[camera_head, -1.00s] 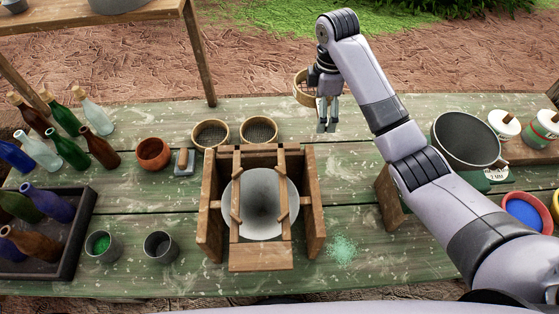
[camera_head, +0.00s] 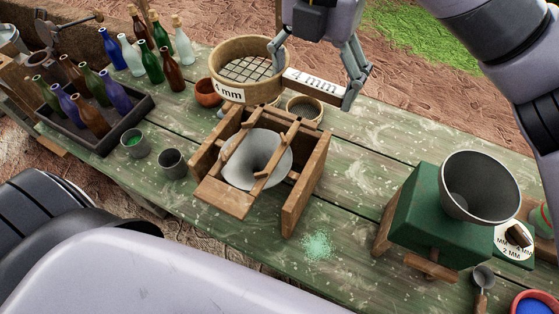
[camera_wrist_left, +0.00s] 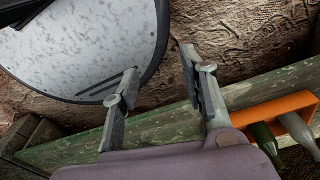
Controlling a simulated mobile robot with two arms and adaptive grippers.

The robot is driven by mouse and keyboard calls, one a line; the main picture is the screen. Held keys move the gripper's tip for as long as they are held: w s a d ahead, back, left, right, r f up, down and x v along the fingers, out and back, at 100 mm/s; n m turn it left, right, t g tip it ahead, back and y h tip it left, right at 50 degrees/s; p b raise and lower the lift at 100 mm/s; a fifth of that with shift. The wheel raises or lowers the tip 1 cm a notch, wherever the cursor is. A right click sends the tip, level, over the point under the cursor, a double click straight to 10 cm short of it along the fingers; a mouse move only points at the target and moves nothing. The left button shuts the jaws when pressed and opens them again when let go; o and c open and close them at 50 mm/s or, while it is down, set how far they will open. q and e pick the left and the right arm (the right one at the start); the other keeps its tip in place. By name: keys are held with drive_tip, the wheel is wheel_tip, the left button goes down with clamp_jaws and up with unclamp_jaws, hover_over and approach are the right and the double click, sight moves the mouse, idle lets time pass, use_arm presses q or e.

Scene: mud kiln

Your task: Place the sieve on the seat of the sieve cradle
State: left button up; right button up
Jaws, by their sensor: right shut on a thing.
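The sieve (camera_head: 228,90) is a round, light wooden ring with a wire mesh and a "4 mm" label. Its flat handle (camera_head: 305,79), also labelled "4 mm", lies between the fingers of my right gripper (camera_head: 312,84), which is shut on it. The sieve is held above the table, behind and above the sieve cradle (camera_head: 305,190) in the head view. The cradle is a wooden frame with two pegged rails as its seat, above a pale funnel (camera_head: 242,165). My left gripper (camera_wrist_left: 160,65) shows in the left wrist view, open and empty, its fingers apart.
A tray of bottles (camera_head: 112,137) and two metal cups (camera_head: 172,163) stand left of the cradle. A green box with a grey bowl (camera_head: 482,190) stands at the right. Another small sieve (camera_head: 305,108) is behind the cradle. Green powder (camera_head: 317,246) lies in front.

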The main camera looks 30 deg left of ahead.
drive_tip(key=shift+s+f, duration=0.3)
use_arm(q)
drive_tip(key=r+p, duration=0.1)
drive_tip(key=a+r+p, duration=0.1)
drive_tip(key=r+p, duration=0.1)
drive_tip(key=shift+w+a, duration=0.1)
drive_tip(key=shift+a, duration=0.1)
use_arm(e)
wheel_tip(320, 180, down, 19)
drive_tip(key=shift+a+f, duration=0.2)
drive_tip(key=shift+a, duration=0.2)
use_arm(q)
drive_tip(key=shift+a, duration=0.1)
use_arm(e)
drive_tip(key=shift+f, duration=0.1)
drive_tip(key=shift+f, duration=0.1)
drive_tip(key=o, duration=1.1)
